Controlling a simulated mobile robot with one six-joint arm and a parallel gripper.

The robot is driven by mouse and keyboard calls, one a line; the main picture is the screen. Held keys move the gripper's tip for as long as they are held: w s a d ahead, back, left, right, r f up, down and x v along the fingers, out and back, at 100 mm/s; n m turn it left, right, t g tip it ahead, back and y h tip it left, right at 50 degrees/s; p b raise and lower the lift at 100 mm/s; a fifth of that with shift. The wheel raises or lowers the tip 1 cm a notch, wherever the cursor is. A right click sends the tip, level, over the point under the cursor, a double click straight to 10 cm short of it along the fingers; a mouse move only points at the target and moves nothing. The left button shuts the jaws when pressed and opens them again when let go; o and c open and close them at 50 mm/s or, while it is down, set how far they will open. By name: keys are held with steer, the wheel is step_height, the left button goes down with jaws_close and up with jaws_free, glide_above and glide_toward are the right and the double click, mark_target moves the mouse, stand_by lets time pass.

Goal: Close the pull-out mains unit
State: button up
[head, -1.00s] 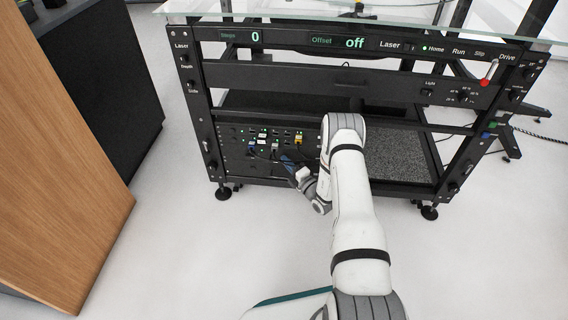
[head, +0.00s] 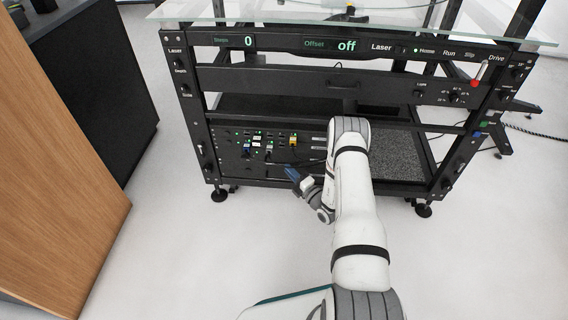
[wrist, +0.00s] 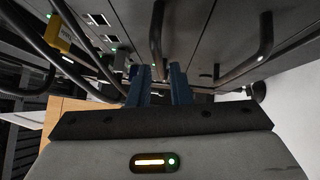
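The lower left of the turntable rack holds a black panel (head: 228,148) with rows of ports, small green lights and plugged cables; it looks like the mains unit. I cannot tell how far it stands out. My gripper (head: 290,173) is low in front of it, partly hidden by my own wrist. In the wrist view its two blue fingers (wrist: 161,72) are apart. A dark bar handle (wrist: 157,35) on the panel face lies just beyond or between the fingertips; contact cannot be told. A second bar handle (wrist: 262,48) is to the right.
A yellow plug (wrist: 60,35) and several cables are at the left in the wrist view, and the yellow plug also shows in the head view (head: 293,140). A speckled grey shelf (head: 398,158) lies right of my arm. A wooden cabinet (head: 50,190) stands left. Floor in front is clear.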

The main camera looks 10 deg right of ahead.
steer(key=shift+v, duration=1.5)
steer(key=s+a+r+n+g+y+p, duration=0.1)
steer(key=a+r+n+g+y+p, duration=0.25)
steer(key=r+n, duration=0.45)
steer(key=s+a+r+n+g+y+p, duration=0.1)
steer(key=a+r+n+g+y+p, duration=0.25)
steer(key=r, duration=0.95)
steer(key=s+a+r+n+g+y+p, duration=0.1)
steer(key=a+r+n+g+p, duration=0.35)
steer(key=r, duration=0.55)
steer(key=s+a+r+n+g+h+p, duration=0.2)
steer(key=s+r+n+g+p, duration=0.2)
steer(key=s+r+n, duration=0.4)
steer(key=s+a+r+n+g+h+p, duration=0.25)
steer(key=s+r+n+p, duration=0.2)
steer(key=r, duration=0.55)
steer(key=s+d+r+n+t+h+p, duration=0.1)
steer(key=s+d+r+n+h+p, duration=0.2)
steer(key=s+r+n+h+p, duration=0.1)
steer(key=s+d+r+n+t+h+p, duration=0.1)
steer(key=s+d+r+n+h+p, duration=0.3)
steer(key=s+r+n, duration=0.3)
steer(key=s+d+r+n+t+h+p, duration=0.1)
steer(key=s+d+r+n+h+p, duration=0.2)
steer(key=r+n, duration=0.4)
step_height(320, 180, up, 5)
steer(key=shift+s+d+r+h+p, duration=0.3)
steer(key=shift+s+h+p, duration=0.35)
steer(key=shift+s+p, duration=0.55)
